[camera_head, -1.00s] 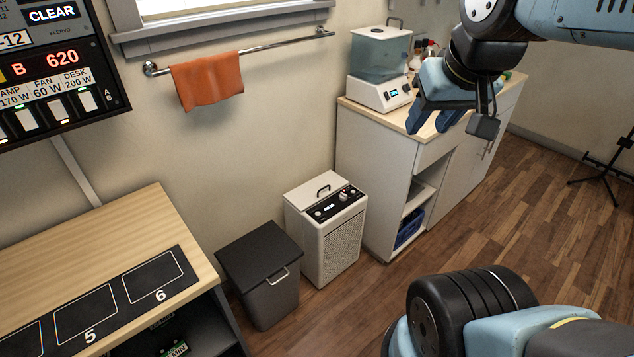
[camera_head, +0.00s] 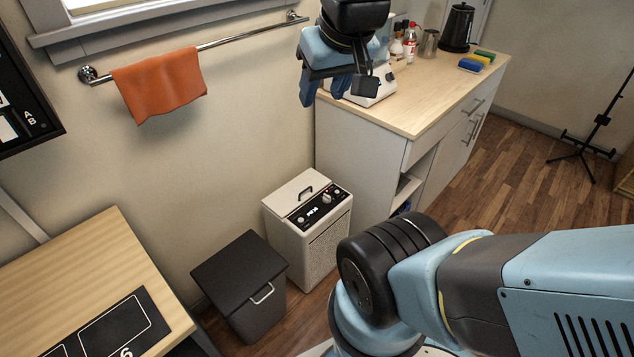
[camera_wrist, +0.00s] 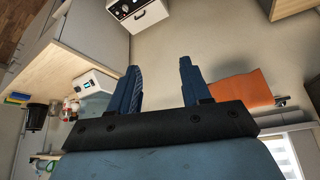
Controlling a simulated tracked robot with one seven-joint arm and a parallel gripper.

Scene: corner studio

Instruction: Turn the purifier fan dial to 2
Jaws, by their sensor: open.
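The purifier (camera_head: 308,232) is a white box on the floor against the wall, with a grille on its front and a handle on its lid. Its black control panel (camera_head: 319,205) carries a pale dial (camera_head: 326,198), a smaller knob to each side and a small lit display. The dial's setting is too small to read. The purifier also shows upside down at the top of the wrist view (camera_wrist: 138,12). My gripper (camera_head: 323,98) is open and empty, well above the purifier and in front of the counter's near end. Its two blue fingers (camera_wrist: 160,78) are spread in the wrist view.
A dark lidded bin (camera_head: 240,280) stands left of the purifier. A wooden counter (camera_head: 425,100) with bottles, a kettle (camera_head: 458,27) and sponges is at right. An orange towel (camera_head: 160,88) hangs from a wall rail. A wooden desk (camera_head: 85,270) is at lower left.

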